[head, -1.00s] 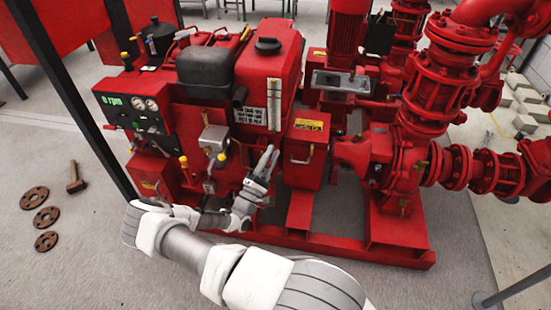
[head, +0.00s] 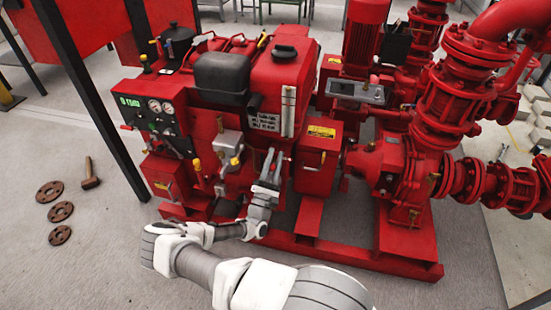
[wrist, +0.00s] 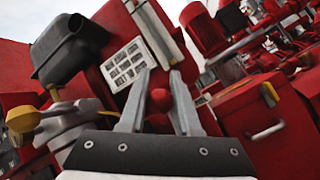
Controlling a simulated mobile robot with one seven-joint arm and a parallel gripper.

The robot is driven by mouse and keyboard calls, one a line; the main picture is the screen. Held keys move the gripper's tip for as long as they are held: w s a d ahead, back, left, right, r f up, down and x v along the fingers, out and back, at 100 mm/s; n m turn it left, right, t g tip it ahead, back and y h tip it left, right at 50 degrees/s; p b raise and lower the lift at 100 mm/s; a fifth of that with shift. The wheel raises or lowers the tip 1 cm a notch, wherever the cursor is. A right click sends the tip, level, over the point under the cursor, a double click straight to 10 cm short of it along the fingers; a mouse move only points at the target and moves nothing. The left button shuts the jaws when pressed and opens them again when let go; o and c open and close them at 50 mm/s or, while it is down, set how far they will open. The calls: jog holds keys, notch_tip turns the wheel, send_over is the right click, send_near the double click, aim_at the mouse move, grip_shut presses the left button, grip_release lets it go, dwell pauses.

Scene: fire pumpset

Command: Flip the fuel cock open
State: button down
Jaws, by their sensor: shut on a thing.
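My gripper (head: 274,157) is low in front of the red engine set, just below the red tank (head: 283,76) and left of the red box with the yellow label (head: 317,158). In the wrist view my gripper (wrist: 160,76) has its two grey fingers on either side of a small round red knob (wrist: 159,98), and is shut on it. The knob's stem is hidden behind the gripper. I cannot tell for sure that this knob belongs to the fuel cock. In the head view the knob is too small to make out.
A yellow-tipped lever (wrist: 22,120) on a grey fitting is close on the left. The red box (wrist: 262,118) with a handle is close on the right. A dark silencer (wrist: 70,48) is above left.

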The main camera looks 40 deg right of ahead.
jog(key=c, duration=0.6)
grip_release()
